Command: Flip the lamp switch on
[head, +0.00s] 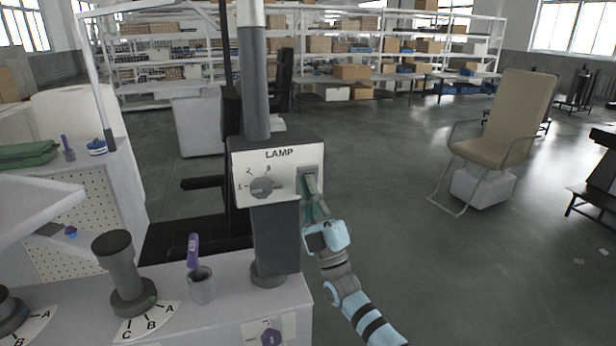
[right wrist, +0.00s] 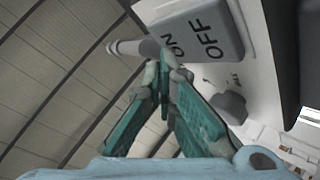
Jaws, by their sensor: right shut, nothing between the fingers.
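The white lamp panel (head: 243,172), marked LAMP, sits on a dark box on a column. The lamp switch (head: 305,173) is at its right side, beside a grey rotary knob (head: 262,187). My right gripper (head: 309,188) is at the switch with its fingers shut and empty, partly covering it. In the right wrist view, the grey switch plate (right wrist: 218,20) reads ON and OFF. A pale lever (right wrist: 130,46) sticks out on the ON side, close to the fingertips (right wrist: 164,68). I cannot tell whether they touch or which way the switch is set. My left gripper is out of view.
The column rises from a white bench (head: 230,320). A grey cup (head: 201,286) with a purple-handled tool and a dark knob lever (head: 120,270) with marks A, B, C stand on it. A beige chair (head: 510,115) is at the right. The floor between is clear.

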